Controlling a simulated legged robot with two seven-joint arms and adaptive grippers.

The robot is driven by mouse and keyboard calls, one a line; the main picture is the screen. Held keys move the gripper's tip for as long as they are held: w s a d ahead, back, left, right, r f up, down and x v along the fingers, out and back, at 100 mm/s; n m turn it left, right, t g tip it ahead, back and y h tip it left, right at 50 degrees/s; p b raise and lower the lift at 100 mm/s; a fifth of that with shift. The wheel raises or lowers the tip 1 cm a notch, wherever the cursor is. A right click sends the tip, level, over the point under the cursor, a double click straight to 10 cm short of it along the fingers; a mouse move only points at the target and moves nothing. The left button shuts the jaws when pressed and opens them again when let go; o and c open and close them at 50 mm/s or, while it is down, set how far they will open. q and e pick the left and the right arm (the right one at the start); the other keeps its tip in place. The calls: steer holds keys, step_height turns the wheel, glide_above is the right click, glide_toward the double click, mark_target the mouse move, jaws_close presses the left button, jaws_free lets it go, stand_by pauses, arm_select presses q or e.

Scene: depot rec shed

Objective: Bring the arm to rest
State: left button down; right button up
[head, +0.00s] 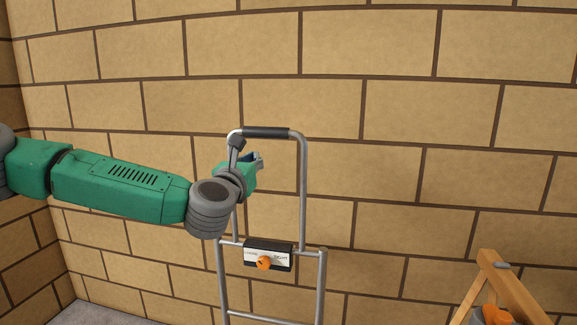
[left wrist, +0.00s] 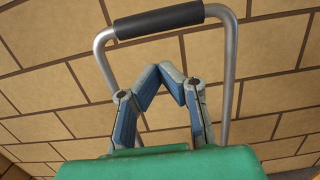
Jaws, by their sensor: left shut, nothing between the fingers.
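My left arm reaches in from the left in the head view, green with grey joints. My left gripper (head: 258,158) is in front of the upper left part of a grey metal frame, partly hidden by its own wrist. In the left wrist view the blue-grey fingers of the left gripper (left wrist: 171,72) meet at their tips, with nothing between them. The frame's black grip bar (left wrist: 158,20) lies beyond the fingertips, apart from them in that picture. My right gripper is not in view.
The metal frame (head: 303,190) stands before a tan block wall (head: 400,120). It carries a small panel (head: 281,246) with an orange knob (head: 264,262). A wooden stand (head: 513,280) with an orange thing (head: 496,315) is at the lower right. Some grey floor (head: 105,314) shows at lower left.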

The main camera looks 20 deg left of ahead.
arm_select(q)
steer(key=s+d+f+m+g+h+p, duration=0.1)
steer(key=s+d+f+m+g+h, duration=0.2)
steer(key=d+f+m+h, duration=0.6)
steer(key=s+d+f+m+g+p, duration=0.1)
steer(key=s+d+f+m+g, duration=0.2)
steer(key=f, duration=0.4)
steer(key=s+d+f+m+y, duration=0.1)
steer(key=s+d+f+m, duration=0.2)
steer(key=f+m, duration=0.25)
steer(key=s+d+f+m+g+p, duration=0.1)
steer(key=s+d+f+m+g, duration=0.2)
steer(key=f, duration=0.4)
steer(key=s+a+f+m+g+p, duration=0.1)
steer(key=s+f+m+g, duration=0.1)
steer(key=s+f+m, duration=0.5)
steer(key=s+f+m+g, duration=0.3)
steer(key=s+f, duration=0.1)
steer(key=s, duration=0.5)
steer(key=s+a+f+m+g+y, duration=0.1)
steer(key=s+a+m+g, duration=0.1)
steer(key=s+a+m, duration=0.2)
steer(key=s+a+f+m+g+y+p, duration=0.1)
steer(key=s+a+f+m+g+y, duration=0.1)
steer(key=s, duration=0.7)
steer(key=a+m, duration=0.1)
steer(key=m, duration=0.1)
steer(key=shift+s+a+m+y, duration=0.3)
steer(key=shift+s+a+m, duration=0.05)
steer(key=shift+w, duration=0.1)
